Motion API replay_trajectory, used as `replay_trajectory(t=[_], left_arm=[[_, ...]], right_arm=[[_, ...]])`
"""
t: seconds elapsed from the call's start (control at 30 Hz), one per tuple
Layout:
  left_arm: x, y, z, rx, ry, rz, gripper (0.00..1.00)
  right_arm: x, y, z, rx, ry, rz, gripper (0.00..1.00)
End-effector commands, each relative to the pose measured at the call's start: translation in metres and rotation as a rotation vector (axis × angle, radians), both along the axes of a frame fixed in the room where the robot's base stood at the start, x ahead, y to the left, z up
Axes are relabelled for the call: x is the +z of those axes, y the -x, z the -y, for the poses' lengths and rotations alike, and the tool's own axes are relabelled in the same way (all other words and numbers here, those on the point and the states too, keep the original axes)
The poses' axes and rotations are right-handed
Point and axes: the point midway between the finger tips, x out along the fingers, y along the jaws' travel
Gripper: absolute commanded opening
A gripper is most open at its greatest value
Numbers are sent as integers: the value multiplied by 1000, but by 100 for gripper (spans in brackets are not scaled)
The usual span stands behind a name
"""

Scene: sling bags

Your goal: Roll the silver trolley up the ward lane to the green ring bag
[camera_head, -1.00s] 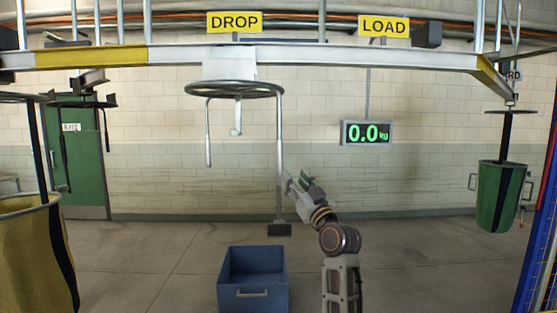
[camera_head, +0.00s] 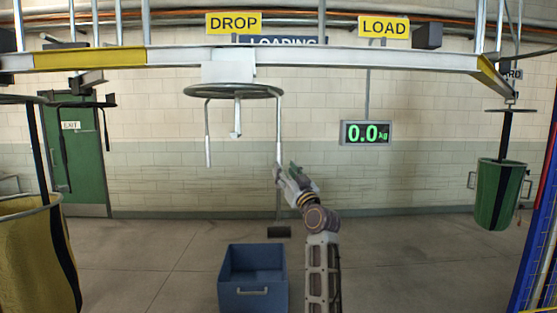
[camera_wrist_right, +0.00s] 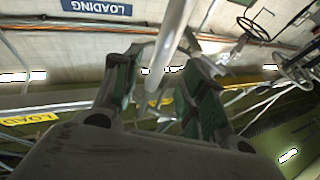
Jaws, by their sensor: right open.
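The silver trolley (camera_head: 234,91) hangs from the overhead rail below the DROP sign. It has a round dark ring and silver bars hanging down; its long right bar (camera_head: 279,130) reaches lowest. My right gripper (camera_head: 284,173) is open at the lower part of this bar. In the right wrist view, the silver bar (camera_wrist_right: 172,40) runs between the two spread fingers of my right gripper (camera_wrist_right: 163,88); I cannot tell whether they touch it. The green bag (camera_head: 499,195), with a dark stripe, hangs under a ring at the far right. My left gripper is not in view.
The rail (camera_head: 350,59) crosses the view, with DROP (camera_head: 233,23) and LOAD (camera_head: 384,27) signs above. A blue bin (camera_head: 252,293) stands on the floor below the trolley. A yellow bag (camera_head: 30,245) hangs at the left.

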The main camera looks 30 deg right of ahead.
Motion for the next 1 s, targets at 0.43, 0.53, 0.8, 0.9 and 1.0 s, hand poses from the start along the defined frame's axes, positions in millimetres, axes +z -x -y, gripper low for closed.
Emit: replay_trajectory(t=[0.43,0.53,0.8,0.9,1.0], left_arm=[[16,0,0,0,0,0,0],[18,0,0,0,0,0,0],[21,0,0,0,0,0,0],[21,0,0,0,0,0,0],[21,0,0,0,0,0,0]], right_arm=[[19,-40,6,0,-1,0,42],[22,-47,7,0,0,0,42],[25,-57,9,0,0,1,42],[25,-58,9,0,0,0,42],[24,-58,9,0,0,0,42]])
